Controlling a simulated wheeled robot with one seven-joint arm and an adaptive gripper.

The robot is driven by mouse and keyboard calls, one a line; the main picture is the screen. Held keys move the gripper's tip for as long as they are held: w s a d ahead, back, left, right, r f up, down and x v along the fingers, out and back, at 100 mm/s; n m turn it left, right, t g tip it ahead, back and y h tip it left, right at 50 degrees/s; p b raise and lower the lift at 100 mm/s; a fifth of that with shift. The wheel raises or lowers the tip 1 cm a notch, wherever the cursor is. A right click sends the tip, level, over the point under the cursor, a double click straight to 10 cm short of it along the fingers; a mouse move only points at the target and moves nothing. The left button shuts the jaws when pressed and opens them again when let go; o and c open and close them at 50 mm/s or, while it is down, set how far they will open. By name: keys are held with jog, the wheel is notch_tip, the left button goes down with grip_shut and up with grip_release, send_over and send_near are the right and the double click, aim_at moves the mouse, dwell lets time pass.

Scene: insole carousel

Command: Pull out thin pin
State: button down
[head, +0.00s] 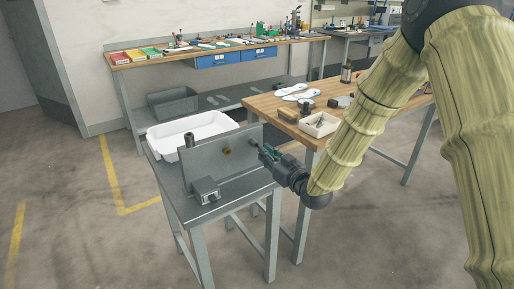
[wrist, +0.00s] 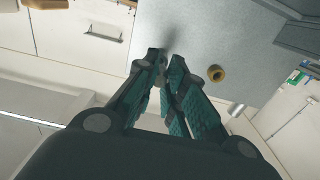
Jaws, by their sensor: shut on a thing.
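A grey upright plate (head: 215,158) stands on a small grey metal table. A blurred dark streak lies on the plate just beyond the tips. I cannot tell how deep the pin sits.
A white tray (head: 161,143) is behind the plate. Floor in front is free.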

jog(key=shift+v, duration=1.4)
jog(key=shift+s+d, duration=0.1)
jog(key=shift+d, duration=0.05)
notch_tip(320, 180, up, 7)
jog(key=p, duration=0.4)
dwell(0.8)
jog(key=shift+f, duration=0.1)
